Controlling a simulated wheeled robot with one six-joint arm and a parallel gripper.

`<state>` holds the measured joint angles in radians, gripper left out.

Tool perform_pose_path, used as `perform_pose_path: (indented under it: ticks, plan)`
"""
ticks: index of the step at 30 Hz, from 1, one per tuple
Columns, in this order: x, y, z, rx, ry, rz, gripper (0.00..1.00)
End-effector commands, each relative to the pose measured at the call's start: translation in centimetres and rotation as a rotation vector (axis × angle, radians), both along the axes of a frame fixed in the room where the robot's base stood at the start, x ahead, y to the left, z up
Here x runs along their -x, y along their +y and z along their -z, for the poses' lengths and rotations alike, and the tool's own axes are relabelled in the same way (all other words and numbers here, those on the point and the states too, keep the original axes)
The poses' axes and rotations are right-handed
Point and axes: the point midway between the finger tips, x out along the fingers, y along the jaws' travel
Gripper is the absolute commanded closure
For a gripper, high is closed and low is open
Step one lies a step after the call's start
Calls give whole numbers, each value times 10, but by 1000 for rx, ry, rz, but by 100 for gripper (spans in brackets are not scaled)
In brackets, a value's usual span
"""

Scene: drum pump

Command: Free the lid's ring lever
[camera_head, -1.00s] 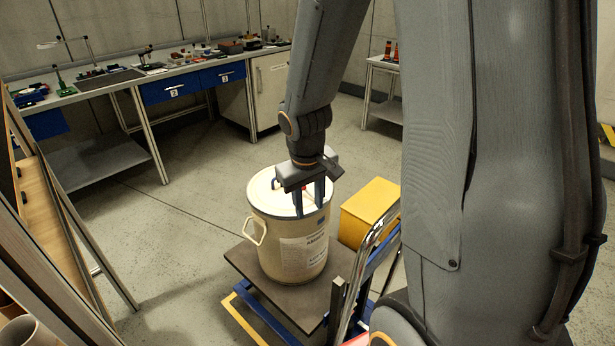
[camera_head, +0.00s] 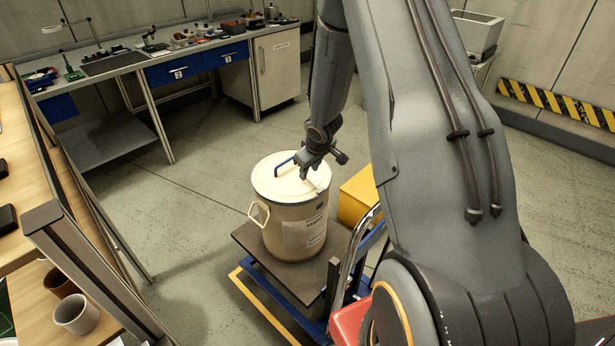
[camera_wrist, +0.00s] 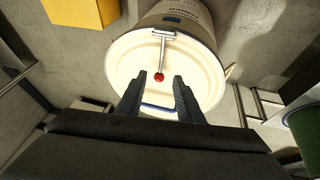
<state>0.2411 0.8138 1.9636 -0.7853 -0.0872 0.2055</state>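The cream drum (camera_head: 285,238) stands upright on a cart, with its pale round lid (camera_head: 272,182) on top. In the wrist view the ring lever (camera_wrist: 162,52) runs from the lid's rim inward over the lid and ends in a red knob (camera_wrist: 160,77). My gripper (camera_wrist: 157,84) is open over the lid, its two fingers apart and nothing held. The red knob appears just beyond and between the fingertips; I cannot tell the height gap. A blue lid handle (camera_head: 285,160) also shows between the fingers in the wrist view. In the head view my gripper hides the knob.
A yellow box (camera_head: 356,197) stands right behind the drum on the cart side. The cart's platform (camera_head: 262,241) has a bent metal handle (camera_head: 358,243) at its right. A wooden shelf (camera_head: 85,262) is at the left, a workbench (camera_head: 120,68) at the back. Floor between is clear.

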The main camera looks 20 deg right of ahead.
Motion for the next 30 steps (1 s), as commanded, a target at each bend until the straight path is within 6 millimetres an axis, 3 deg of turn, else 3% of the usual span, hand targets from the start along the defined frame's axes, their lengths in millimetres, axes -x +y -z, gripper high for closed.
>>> perform_pose_path:
  ticks: [3,9,20,26,30]
  plan:
    - [-8,0,20,-1,1,1,67]
    - [-17,-1,38,0,1,1,67]
    - [-20,-2,42,0,0,1,67]
    - [-19,-2,42,0,0,1,99]
    - [-19,-2,42,0,0,1,100]
